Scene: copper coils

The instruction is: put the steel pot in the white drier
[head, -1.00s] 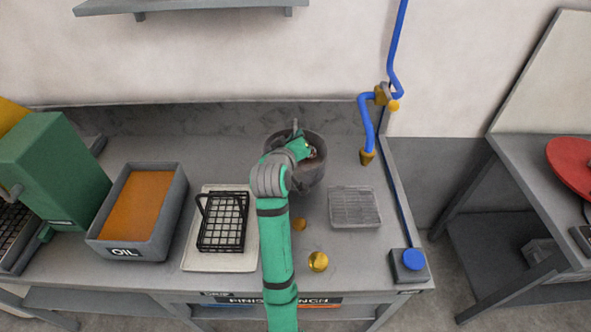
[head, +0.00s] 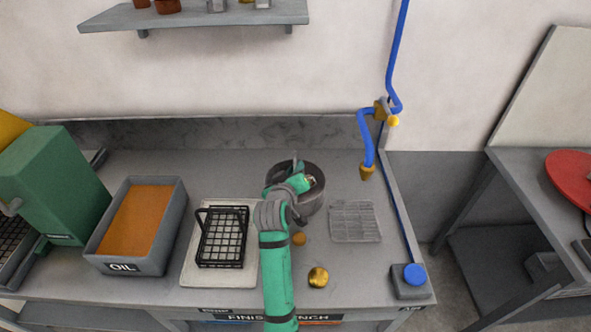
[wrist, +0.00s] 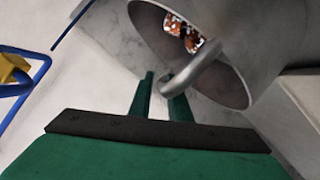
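The steel pot (head: 313,203) is a grey round vessel at the back middle of the bench, right of the white tray. In the wrist view the pot (wrist: 248,45) shows its open mouth and a curved handle, with orange and white shapes visible inside. I cannot tell whether the pot touches the bench.
A white tray (head: 188,277) bears a black wire basket (head: 222,237). A pale wire rack (head: 355,221) lies right of the pot. An oil tub (head: 123,268) stands left. A blue pipe (head: 364,140) hangs at right.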

